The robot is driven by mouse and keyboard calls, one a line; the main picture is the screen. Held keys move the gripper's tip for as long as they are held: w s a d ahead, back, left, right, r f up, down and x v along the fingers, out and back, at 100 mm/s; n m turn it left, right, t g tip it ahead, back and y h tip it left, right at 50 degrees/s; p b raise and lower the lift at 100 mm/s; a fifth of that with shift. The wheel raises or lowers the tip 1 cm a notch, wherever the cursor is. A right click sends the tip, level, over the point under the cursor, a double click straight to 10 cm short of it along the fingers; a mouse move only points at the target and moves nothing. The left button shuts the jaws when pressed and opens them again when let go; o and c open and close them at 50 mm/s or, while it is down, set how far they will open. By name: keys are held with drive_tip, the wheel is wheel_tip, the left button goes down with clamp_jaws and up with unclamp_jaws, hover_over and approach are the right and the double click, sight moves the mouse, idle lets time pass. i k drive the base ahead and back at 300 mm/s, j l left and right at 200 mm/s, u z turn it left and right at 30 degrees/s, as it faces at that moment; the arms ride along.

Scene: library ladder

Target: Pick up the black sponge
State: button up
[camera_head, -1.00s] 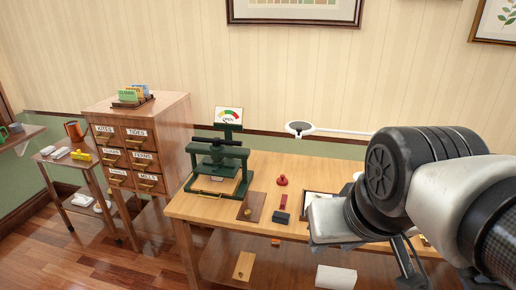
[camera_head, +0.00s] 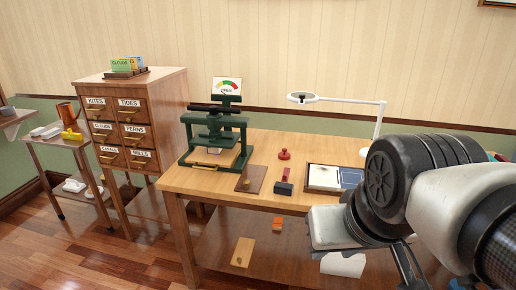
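A small dark block (camera_head: 284,188) lies on the wooden table (camera_head: 215,184), right of the brown board and in front of a small red piece. It looks black or very dark blue. It may be the black sponge, but I cannot tell at this size. My gripper (camera_head: 408,267) shows only in part at the lower right, under my arm, as dark finger-like parts. It is apart from the dark block and to its right. Whether it is open or shut cannot be made out.
A green press (camera_head: 215,140) stands at the table's left. A red stamp (camera_head: 284,154), a framed tray (camera_head: 322,178) and a white lamp (camera_head: 380,118) are nearby. A drawer cabinet (camera_head: 132,125) stands left. My arm hides the table's right part.

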sight(280, 188)
drive_tip(key=i+j+z, duration=0.25)
drive_tip(key=i, duration=0.45)
drive_tip(key=i+j+z, duration=0.25)
drive_tip(key=i+j, duration=0.35)
